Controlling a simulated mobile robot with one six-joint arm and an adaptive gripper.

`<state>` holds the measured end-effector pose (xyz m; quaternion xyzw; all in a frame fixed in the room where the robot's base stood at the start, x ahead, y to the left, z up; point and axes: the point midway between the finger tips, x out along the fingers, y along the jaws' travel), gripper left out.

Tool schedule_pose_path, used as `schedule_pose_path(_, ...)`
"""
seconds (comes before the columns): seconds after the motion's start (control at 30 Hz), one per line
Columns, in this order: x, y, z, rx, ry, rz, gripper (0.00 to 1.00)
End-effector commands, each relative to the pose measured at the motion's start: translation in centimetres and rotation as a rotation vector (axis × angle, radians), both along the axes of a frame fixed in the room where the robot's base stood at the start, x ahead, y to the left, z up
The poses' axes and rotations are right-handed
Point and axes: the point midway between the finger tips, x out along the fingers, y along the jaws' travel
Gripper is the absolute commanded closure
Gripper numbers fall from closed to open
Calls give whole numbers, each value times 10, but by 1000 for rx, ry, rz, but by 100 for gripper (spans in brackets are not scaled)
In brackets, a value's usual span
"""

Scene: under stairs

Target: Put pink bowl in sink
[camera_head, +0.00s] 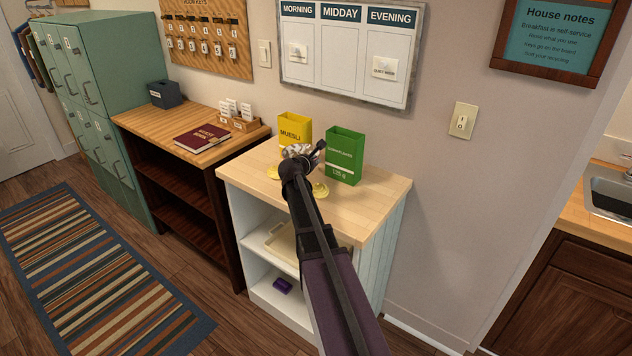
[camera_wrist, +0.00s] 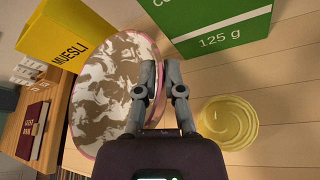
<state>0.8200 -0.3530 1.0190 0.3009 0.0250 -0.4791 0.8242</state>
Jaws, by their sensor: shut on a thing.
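A bowl with a pink edge and a brown-and-white marbled face (camera_wrist: 112,85) is pinched at its rim by my gripper (camera_wrist: 160,66) in the wrist view. The bowl looks tilted, its face to the left. In the head view my gripper (camera_head: 303,154) is over the light wooden top of the white shelf unit, and only a small pale part of the bowl (camera_head: 294,149) shows; the arm hides the rest. Whether it touches the top is unclear. The sink (camera_head: 609,196) is at the far right edge of the head view, partly cut off.
A yellow muesli box (camera_head: 294,131) and a green box (camera_head: 344,157) stand close behind. A floor gap separates the white unit (camera_head: 393,190) from the sink counter (camera_head: 575,214).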

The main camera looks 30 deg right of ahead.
Motion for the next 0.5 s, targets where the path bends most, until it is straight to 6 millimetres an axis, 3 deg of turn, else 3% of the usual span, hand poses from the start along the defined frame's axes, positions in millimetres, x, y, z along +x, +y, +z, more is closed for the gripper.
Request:
schedule_pose_path(0.03, 0, 0, -10, 0, 0, 0, 100)
schedule_pose_path(0.2, 0, -1, -22, -1, 0, 0, 100)
schedule_pose_path(0.5, 0, -1, -26, 0, -1, -2, 100)
